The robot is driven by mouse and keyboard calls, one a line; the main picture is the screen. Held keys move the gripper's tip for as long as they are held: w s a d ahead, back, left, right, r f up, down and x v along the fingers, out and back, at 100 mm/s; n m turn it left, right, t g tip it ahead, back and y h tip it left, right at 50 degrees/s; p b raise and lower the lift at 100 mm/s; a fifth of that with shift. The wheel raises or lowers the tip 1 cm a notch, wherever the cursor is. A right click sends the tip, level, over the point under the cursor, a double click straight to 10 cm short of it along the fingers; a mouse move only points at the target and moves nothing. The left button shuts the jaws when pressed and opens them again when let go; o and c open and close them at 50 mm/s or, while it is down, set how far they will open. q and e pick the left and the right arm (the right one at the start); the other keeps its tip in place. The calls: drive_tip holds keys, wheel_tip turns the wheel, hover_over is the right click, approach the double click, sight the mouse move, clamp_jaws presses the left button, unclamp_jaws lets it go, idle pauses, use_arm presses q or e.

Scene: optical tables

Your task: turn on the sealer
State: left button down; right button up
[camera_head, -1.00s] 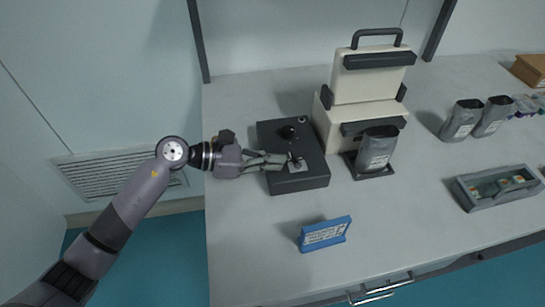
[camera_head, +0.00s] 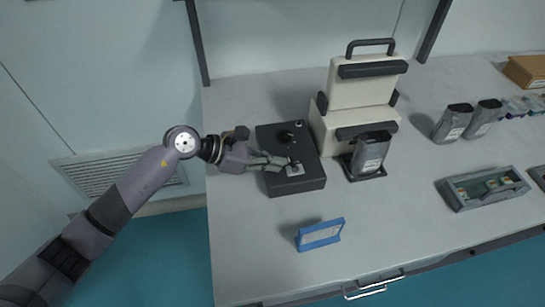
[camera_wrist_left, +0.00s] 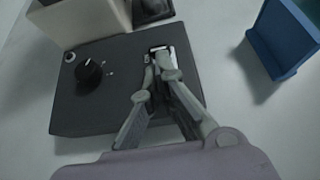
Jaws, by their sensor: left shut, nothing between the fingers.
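The sealer (camera_head: 365,92) is a cream machine with a black top handle, standing on the table. A dark control box (camera_head: 300,184) stands to its left, with a round black knob (camera_head: 287,136) and a small light switch plate (camera_head: 295,170). My left gripper (camera_head: 288,161) is shut and empty, its fingertips at the switch plate. In the left wrist view the fingertips (camera_wrist_left: 162,68) lie over the switch (camera_wrist_left: 160,50), hiding part of it. I cannot tell whether they press it or which way it is set. The knob (camera_wrist_left: 90,70) is left of the fingers there. My right gripper is not in view.
A grey pouch (camera_head: 371,152) stands on the tray before the sealer. A blue sign (camera_head: 320,235) stands nearer the front. Two more pouches (camera_head: 453,122), a grey bin (camera_head: 485,187) and a cardboard box (camera_head: 525,72) are to the right. The front left of the table is clear.

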sight(290, 157)
use_arm(q)
drive_tip(key=shift+d+r+y+p, duration=0.2)
drive_tip(key=shift+r+y+p, duration=0.4)
drive_tip(key=shift+p, duration=0.15)
drive_tip(key=shift+d+r+g+y+p, duration=0.1)
drive_tip(key=shift+d+g+y+p, duration=0.25)
drive_tip(key=shift+y+p, duration=0.65)
drive_tip(key=shift+w+d+r+y, duration=0.1)
drive_tip(key=shift+d+r+y, duration=0.1)
drive_tip(key=shift+y, duration=0.3)
drive_tip(key=shift+d+r+y+p, duration=0.15)
drive_tip(key=shift+d+y+p, duration=0.3)
drive_tip(key=shift+y, duration=0.45)
drive_tip(key=shift+w+d+r+g+y+b, duration=0.15)
drive_tip(key=shift+d+g+y+b, duration=0.2)
drive_tip(key=shift+y, duration=0.25)
drive_tip(key=shift+r, duration=0.15)
drive_tip(key=shift+r, duration=0.75)
